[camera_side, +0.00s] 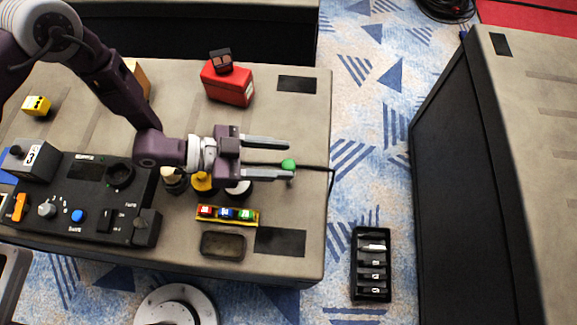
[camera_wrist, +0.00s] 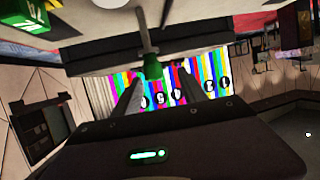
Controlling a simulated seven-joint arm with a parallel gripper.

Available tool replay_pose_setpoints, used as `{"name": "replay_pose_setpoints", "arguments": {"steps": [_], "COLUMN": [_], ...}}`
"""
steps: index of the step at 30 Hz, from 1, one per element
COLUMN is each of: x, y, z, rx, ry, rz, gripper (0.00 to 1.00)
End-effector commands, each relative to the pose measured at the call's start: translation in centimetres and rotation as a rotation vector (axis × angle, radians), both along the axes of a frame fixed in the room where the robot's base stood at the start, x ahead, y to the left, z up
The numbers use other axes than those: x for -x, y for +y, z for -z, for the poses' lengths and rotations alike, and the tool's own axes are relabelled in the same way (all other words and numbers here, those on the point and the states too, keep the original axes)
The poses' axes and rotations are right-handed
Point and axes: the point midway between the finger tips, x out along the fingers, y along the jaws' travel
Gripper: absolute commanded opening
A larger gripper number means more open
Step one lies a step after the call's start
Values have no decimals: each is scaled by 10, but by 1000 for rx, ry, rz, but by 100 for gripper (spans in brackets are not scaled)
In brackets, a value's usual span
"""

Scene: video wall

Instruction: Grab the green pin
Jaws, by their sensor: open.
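The green pin (camera_side: 288,165) shows in the side view as a small rounded green tip between the ends of my gripper's fingers. In the wrist view the green pin (camera_wrist: 152,68) is a dark green cap on a grey stalk that comes from above. My gripper (camera_side: 291,160) is open and level over the right part of the table, its two long grey fingers pointing right. In the wrist view my gripper (camera_wrist: 159,78) has one finger on each side below the cap. I cannot tell whether either finger touches it.
A yellow tray (camera_side: 227,222) of coloured blocks and a dark dish (camera_side: 222,245) lie on the table in front of the arm. A red box (camera_side: 228,82) stands behind. A black control panel (camera_side: 85,200) is at left. A black cable (camera_side: 318,169) runs to the table's right edge.

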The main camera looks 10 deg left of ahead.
Motion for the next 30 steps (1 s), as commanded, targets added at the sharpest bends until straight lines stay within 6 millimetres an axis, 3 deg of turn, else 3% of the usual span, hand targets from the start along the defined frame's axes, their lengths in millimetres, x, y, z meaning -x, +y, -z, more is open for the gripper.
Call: {"name": "replay_pose_setpoints", "arguments": {"steps": [9, 16, 24, 30], "x": [-1, -3, -3, -3], "y": [-48, -51, -51, -51], "z": [22, 22, 22, 22], "rx": [1, 1, 1, 1], "ry": [0, 1, 2, 2], "rz": [1, -2, -1, -1], "gripper": [50, 50, 0, 0]}}
